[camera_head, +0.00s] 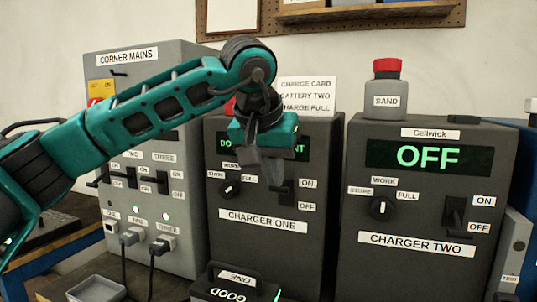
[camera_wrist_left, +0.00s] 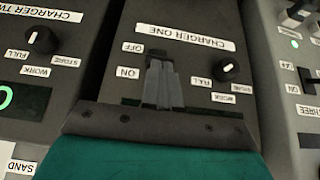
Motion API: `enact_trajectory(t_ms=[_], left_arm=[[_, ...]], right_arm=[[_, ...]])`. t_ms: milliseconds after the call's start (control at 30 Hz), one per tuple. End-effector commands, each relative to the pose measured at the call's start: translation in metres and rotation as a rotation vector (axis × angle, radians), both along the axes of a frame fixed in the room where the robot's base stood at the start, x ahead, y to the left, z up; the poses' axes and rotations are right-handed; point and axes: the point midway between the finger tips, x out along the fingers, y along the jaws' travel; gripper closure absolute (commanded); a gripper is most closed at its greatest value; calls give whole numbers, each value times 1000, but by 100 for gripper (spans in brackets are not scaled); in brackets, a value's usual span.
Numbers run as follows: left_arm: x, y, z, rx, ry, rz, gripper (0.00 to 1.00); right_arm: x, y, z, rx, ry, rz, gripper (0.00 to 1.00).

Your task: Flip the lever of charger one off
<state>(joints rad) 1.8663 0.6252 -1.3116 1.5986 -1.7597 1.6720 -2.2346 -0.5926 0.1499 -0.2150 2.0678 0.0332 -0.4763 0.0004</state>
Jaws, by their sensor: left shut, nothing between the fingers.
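Charger one (camera_head: 264,250) is a dark grey box with a white CHARGER ONE label, standing in the middle of the head view. Its dark lever (camera_head: 287,192) is beside the ON and OFF labels, partly hidden; whether it is up or down I cannot tell. My left gripper (camera_head: 268,176) is shut and empty in front of the panel, just left of and above the lever. In the left wrist view, upside down, the closed fingers (camera_wrist_left: 160,82) point at the lever (camera_wrist_left: 155,54), very near it. Contact is not clear. My right gripper is not in view.
Charger two (camera_head: 352,262), showing OFF, stands at the right with a sand bottle (camera_head: 386,98) on top. The corner mains box (camera_head: 185,240) with switches and plugs stands at the left. Charger one's knob (camera_head: 229,188) is left of the gripper. A battery (camera_head: 236,286) lies in front.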

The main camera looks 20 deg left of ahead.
Motion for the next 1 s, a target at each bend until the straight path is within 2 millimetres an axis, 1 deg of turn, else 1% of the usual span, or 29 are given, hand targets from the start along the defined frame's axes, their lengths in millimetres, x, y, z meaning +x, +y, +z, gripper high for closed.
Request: enact_trajectory(t_ms=[33, 200, 567, 800, 1000], left_arm=[[3, 0, -5, -1, 0, -1, 100], [7, -1, -11, -1, 0, -1, 100], [7, -1, -12, -1, -2, -1, 100], [6, 0, -16, -4, -45, 0, 100], [6, 0, -17, -4, -72, 0, 100]], right_arm=[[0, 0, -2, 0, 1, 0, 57], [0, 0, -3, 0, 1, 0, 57], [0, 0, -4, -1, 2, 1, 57], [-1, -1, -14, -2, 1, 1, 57], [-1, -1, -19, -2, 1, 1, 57]])
